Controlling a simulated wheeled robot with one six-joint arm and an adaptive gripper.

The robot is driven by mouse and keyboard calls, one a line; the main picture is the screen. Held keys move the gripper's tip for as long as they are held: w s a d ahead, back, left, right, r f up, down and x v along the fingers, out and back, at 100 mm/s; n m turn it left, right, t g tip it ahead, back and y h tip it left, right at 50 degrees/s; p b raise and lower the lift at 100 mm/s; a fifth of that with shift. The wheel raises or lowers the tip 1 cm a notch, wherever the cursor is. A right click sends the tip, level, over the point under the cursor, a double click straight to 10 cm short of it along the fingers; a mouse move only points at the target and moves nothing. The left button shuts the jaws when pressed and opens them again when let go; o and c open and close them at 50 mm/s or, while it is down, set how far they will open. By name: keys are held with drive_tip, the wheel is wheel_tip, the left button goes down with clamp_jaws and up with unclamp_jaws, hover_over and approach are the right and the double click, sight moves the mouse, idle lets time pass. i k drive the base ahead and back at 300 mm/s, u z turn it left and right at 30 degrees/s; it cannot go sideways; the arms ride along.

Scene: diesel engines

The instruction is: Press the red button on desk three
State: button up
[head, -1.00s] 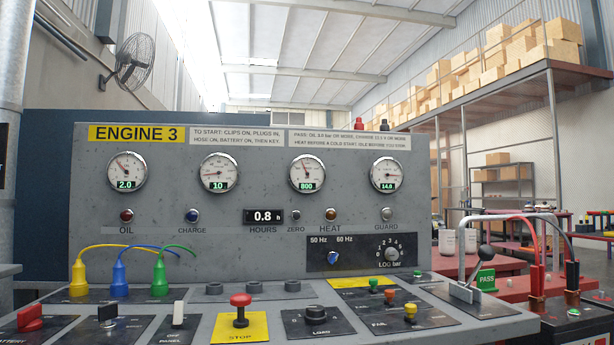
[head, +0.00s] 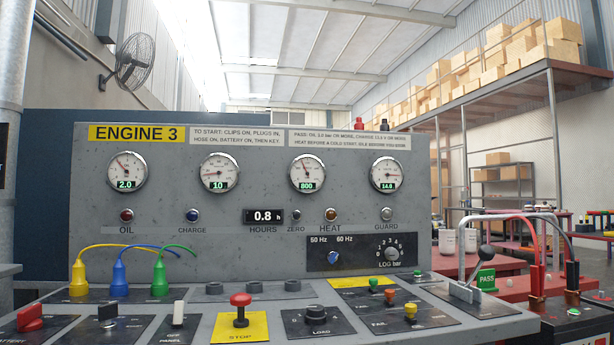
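The grey desk (head: 250,240) marked ENGINE 3 fills the middle of the head view. A red mushroom button (head: 240,300) stands upright on a yellow plate (head: 254,334) labelled STOP, at the front centre of its sloped panel. A red knob (head: 30,317) sits on the BATTERY plate at the far left. A smaller red-orange button (head: 389,297) sits at the right near the FAIL label. My gripper is not in view.
Yellow, blue and green plugs (head: 118,278) with cables stand left of the button. A black LOAD knob (head: 316,315) is to its right. A lever (head: 470,275) and red and black clips (head: 555,275) stand at the right end. The space above the panel is clear.

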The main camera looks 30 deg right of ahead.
sight(240, 301)
drive_tip(key=z, duration=2.65)
drive_tip(key=k, duration=0.5)
drive_tip(key=u, duration=1.45)
